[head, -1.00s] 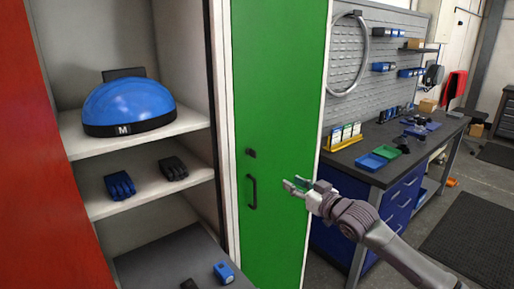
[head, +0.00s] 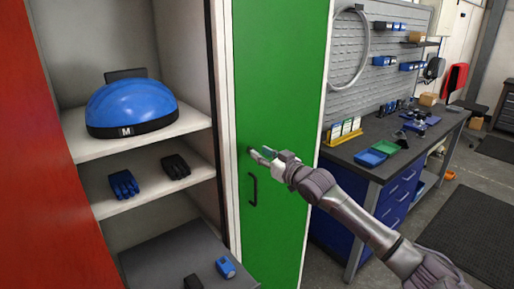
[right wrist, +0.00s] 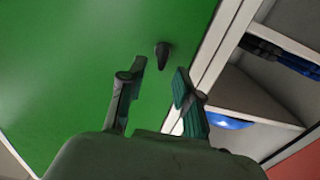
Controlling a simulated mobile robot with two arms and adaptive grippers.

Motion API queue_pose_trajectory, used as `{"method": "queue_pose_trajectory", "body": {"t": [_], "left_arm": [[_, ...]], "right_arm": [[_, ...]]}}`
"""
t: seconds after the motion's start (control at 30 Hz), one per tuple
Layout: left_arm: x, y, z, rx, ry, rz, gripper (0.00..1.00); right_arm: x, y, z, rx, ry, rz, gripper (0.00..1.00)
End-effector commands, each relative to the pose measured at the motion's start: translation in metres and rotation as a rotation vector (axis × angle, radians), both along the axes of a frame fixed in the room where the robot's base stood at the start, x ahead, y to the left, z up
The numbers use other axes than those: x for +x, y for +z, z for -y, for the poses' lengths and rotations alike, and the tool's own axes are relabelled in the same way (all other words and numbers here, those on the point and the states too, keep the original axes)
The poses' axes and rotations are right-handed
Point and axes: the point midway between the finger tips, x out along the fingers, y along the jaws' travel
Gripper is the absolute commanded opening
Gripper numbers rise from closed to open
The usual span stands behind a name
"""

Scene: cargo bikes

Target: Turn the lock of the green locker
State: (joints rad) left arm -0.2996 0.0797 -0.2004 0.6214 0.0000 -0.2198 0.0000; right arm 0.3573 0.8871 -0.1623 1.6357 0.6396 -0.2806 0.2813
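The green locker (head: 285,90) has a closed green door with a dark vertical handle (head: 253,190). Its small dark lock (right wrist: 162,55) shows in the right wrist view as a knob on the door, beyond and between my fingertips. In the head view my right gripper mostly covers the lock. My right gripper (head: 259,155) is in front of the door, above the handle. In the right wrist view its two fingers (right wrist: 160,80) are apart with nothing between the pads, close to the lock. I cannot tell any contact. My left gripper is not in view.
Left of the green door is an open compartment with a blue helmet (head: 131,105), dark gloves (head: 124,184) and a small blue item (head: 226,267) on shelves. A red door (head: 45,190) stands far left. A workbench (head: 345,153) with trays stands to the right.

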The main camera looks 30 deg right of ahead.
Motion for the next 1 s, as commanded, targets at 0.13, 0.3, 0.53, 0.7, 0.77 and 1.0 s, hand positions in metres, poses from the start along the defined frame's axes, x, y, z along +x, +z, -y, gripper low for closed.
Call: {"method": "queue_pose_trajectory", "body": {"t": [0.13, 0.3, 0.53, 0.7, 0.77, 1.0], "left_arm": [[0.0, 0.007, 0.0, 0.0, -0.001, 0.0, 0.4], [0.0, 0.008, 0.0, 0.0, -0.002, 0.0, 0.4], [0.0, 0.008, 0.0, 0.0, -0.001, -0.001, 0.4], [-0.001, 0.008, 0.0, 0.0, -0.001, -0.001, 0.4], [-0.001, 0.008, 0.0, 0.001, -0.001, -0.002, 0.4], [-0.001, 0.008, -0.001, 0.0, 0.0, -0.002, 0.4]], "right_arm": [[0.018, 0.002, -0.001, 0.002, -0.001, 0.001, 0.33], [0.028, 0.001, -0.002, -0.001, 0.0, 0.002, 0.33], [0.029, 0.0, -0.002, -0.001, 0.0, 0.001, 0.33], [0.029, 0.0, -0.002, -0.001, 0.0, 0.0, 0.17], [0.029, 0.0, -0.002, -0.001, 0.0, 0.0, 0.07], [0.029, 0.0, -0.002, -0.001, 0.0, 0.0, 0.0]]}}
